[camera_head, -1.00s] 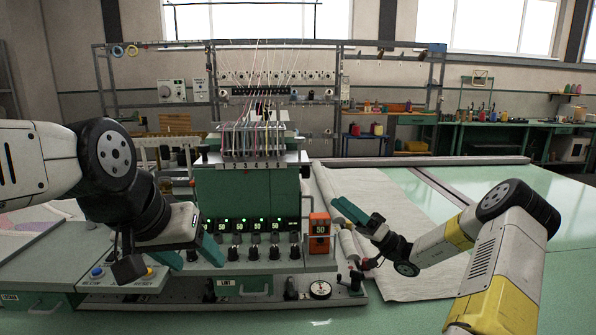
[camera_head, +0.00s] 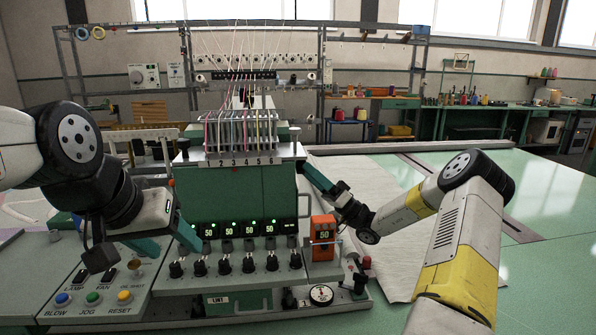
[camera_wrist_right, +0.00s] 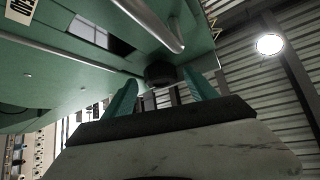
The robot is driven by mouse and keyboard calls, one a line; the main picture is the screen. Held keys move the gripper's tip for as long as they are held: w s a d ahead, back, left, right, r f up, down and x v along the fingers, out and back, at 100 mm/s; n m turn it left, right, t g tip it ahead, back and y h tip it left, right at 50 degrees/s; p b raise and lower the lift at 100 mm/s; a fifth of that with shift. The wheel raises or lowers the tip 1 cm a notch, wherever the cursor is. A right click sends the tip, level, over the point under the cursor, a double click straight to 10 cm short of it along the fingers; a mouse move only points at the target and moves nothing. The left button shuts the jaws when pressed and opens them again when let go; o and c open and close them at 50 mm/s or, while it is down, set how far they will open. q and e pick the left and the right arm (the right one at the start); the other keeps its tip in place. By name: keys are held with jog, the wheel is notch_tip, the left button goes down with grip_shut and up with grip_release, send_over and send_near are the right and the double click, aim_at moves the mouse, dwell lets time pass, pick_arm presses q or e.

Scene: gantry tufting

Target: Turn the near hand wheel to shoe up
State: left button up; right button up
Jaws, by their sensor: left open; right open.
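The green tufting machine (camera_head: 235,190) stands in the middle of the head view. In the right wrist view a dark round knob or wheel (camera_wrist_right: 160,73) sits under the green housing (camera_wrist_right: 60,75); I cannot tell for certain that it is the near hand wheel. My right gripper (camera_head: 308,172) is open at the machine's right side; its fingertips are partly hidden by the housing edge. In the right wrist view the open fingers (camera_wrist_right: 162,88) stand either side of the dark knob, apparently not closed on it. My left gripper (camera_head: 166,240) is open and empty in front of the machine's left side.
A row of black knobs (camera_head: 235,264) and an orange counter box (camera_head: 323,235) are on the machine's front. A button panel (camera_head: 92,298) lies at lower left. White cloth (camera_head: 375,180) covers the green table at right. A metal bar (camera_wrist_right: 150,22) crosses the right wrist view.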

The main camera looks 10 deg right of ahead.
jog(key=shift+w+a+r, duration=0.15)
jog(key=shift+a+r, duration=0.15)
jog(key=shift+a, duration=0.1)
jog(key=shift+c, duration=0.5)
jog(key=c, duration=1.3)
jog(key=shift+m+t+h, duration=0.5)
jog(key=shift+m, duration=0.2)
jog(key=shift+s+r+m+g+h, duration=0.1)
jog(key=shift+r+m+g+h, duration=0.2)
jog(key=shift+m+h, duration=2.15)
jog(key=shift+s+r+m+g+h, duration=0.15)
jog(key=shift+r+m+g+h, duration=0.2)
jog(key=shift+m+h, duration=2.05)
jog(key=shift+s+r+m+g+h, duration=0.3)
jog(key=shift+m+h, duration=0.95)
jog(key=shift+m, duration=2.4)
jog(key=shift+w, duration=0.15)
